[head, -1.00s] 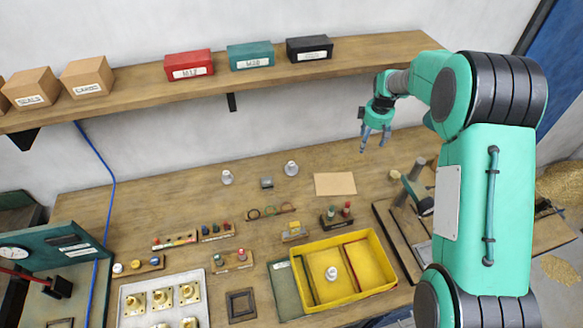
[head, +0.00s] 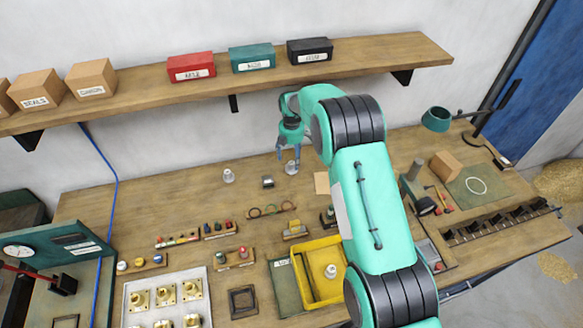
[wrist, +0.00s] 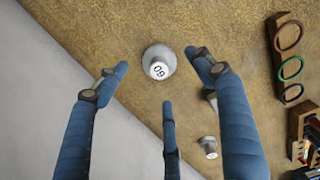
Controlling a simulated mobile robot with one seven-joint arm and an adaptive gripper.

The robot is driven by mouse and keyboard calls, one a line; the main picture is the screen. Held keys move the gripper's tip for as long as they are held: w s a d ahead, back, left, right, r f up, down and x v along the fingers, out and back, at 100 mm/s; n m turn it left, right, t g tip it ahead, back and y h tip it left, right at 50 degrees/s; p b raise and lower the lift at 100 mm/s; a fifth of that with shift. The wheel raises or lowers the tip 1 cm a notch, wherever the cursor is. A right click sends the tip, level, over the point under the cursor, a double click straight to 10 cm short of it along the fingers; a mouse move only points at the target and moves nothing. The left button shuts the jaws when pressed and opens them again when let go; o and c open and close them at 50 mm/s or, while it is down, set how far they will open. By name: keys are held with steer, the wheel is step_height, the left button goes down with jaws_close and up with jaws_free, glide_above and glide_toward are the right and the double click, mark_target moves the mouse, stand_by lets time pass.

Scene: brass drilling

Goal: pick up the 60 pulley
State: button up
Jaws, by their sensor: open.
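The 60 pulley (wrist: 159,63) is a grey-white stepped piece with "60" on its top, reading upside down in the wrist view. It stands on the bench, and in the head view this pulley (head: 291,168) is the right one of two near the wall. My gripper (head: 288,155) is open just above it. In the wrist view, the spread fingers of my gripper (wrist: 160,70) frame the pulley, with nothing held. A similar pulley (head: 229,176) stands to the left; it also shows in the wrist view (wrist: 208,146), its label unreadable.
A small dark block (head: 267,182) lies between and in front of the two pulleys. A holder with coloured rings (head: 271,210) is nearer the front. A yellow tray (head: 304,247) holds another pale pulley (head: 331,271). The shelf (head: 250,86) with boxes runs along the wall above.

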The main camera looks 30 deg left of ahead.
mark_target(291, 163)
steer(key=shift+s+a, duration=0.1)
steer(key=shift+a, duration=0.05)
steer(key=shift+f, duration=0.15)
steer(key=shift+f, duration=2.4)
steer(key=c, duration=1.4)
